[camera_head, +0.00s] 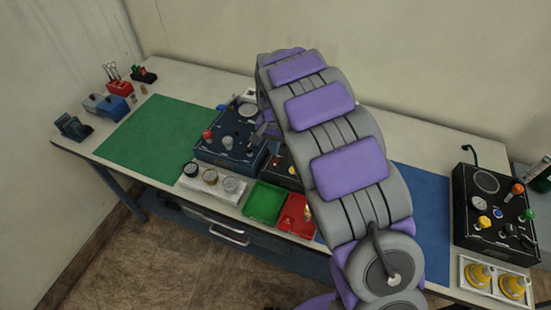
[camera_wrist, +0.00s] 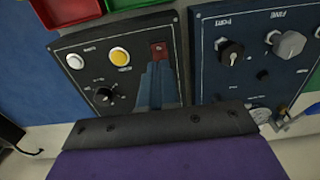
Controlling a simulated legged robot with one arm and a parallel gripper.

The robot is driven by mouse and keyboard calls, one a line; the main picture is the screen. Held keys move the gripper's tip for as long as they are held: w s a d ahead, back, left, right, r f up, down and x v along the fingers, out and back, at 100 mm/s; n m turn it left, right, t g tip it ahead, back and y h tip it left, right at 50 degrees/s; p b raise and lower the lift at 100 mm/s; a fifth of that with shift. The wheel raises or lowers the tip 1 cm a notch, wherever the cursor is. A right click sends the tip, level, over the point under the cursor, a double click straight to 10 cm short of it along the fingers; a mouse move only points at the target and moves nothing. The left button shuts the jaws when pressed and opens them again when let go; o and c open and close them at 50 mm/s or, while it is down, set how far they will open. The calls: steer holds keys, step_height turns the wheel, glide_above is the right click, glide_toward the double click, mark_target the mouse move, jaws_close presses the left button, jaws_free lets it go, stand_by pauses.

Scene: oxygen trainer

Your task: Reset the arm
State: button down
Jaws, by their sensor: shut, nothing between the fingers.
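My gripper (camera_wrist: 158,86) is shut and empty in the wrist view. Its fingers lie over a black control panel (camera_wrist: 122,50), with the tips just below a small red switch (camera_wrist: 159,49); I cannot tell whether they touch the panel. The panel has a lit yellow button (camera_wrist: 120,56), a white button (camera_wrist: 75,61) and a black knob (camera_wrist: 104,95). In the head view my arched purple and grey arm covers much of this panel (camera_head: 280,172), and the gripper is mostly hidden.
A dark blue panel (camera_head: 232,150) with knobs stands beside the black one. Green (camera_head: 263,203) and red (camera_head: 296,216) trays sit at the bench's front. A green mat (camera_head: 155,128) is clear at left. Another black panel (camera_head: 492,215) and yellow parts (camera_head: 480,274) are at right.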

steer(key=shift+r, duration=0.65)
steer(key=s+d+r, duration=1)
steer(key=s+d, duration=0.2)
steer(key=s, duration=0.2)
steer(key=s+d+n+g, duration=0.1)
steer(key=s+d+n, duration=0.1)
steer(key=s, duration=1.1)
steer(key=s+d+r+n, duration=0.1)
steer(key=s+d+n, duration=0.1)
steer(key=s, duration=1.1)
steer(key=shift+d+r+g, duration=0.2)
steer(key=shift+r+g, duration=0.1)
steer(key=shift+g, duration=0.1)
